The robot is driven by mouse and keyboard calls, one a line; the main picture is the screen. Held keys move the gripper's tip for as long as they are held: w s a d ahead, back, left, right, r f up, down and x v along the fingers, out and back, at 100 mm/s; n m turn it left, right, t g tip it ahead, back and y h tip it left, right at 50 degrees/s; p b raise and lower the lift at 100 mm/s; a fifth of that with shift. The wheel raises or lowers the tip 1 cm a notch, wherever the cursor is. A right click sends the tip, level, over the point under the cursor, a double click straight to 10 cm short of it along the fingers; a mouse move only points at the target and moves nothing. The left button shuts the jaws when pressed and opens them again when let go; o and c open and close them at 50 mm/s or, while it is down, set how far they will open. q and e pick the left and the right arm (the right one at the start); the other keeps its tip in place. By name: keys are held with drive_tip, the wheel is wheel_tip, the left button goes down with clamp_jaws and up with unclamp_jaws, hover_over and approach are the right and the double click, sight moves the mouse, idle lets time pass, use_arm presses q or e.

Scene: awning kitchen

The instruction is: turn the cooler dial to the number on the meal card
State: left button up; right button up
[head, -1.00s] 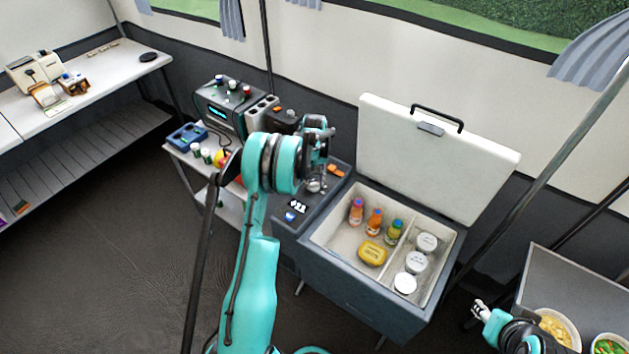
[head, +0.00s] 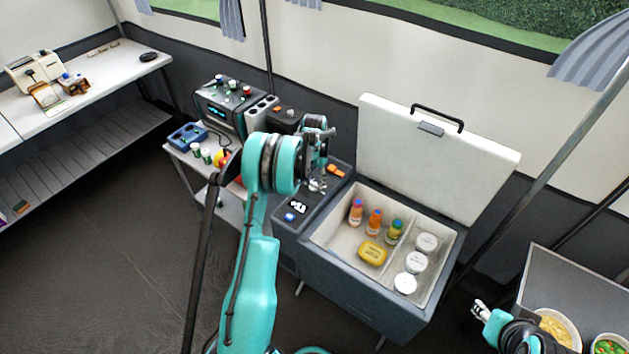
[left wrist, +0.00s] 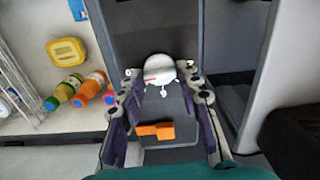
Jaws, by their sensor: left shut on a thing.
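The white round cooler dial (left wrist: 160,70) has a red mark pointing to its left in the left wrist view. Digits stand around it, too small to read surely. My left gripper (left wrist: 160,76) has a finger on each side of the dial and is shut on it. In the head view my left gripper (head: 318,184) is over the cooler's control end and mostly hides the dial. I cannot identify the meal card.
The cooler (head: 350,283) stands open, its lid (head: 430,160) raised behind. It holds bottles, a yellow tub (head: 372,253) and white-lidded jars. An orange part (left wrist: 155,130) lies close to the gripper. A black device (head: 232,105) stands on the cart at left.

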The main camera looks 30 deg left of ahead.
sight(315, 183)
use_arm(q)
drive_tip(key=shift+m, duration=0.6)
drive_tip(key=o, duration=1.2)
drive_tip(key=shift+c, duration=0.2)
wheel_tip(315, 183, up, 12)
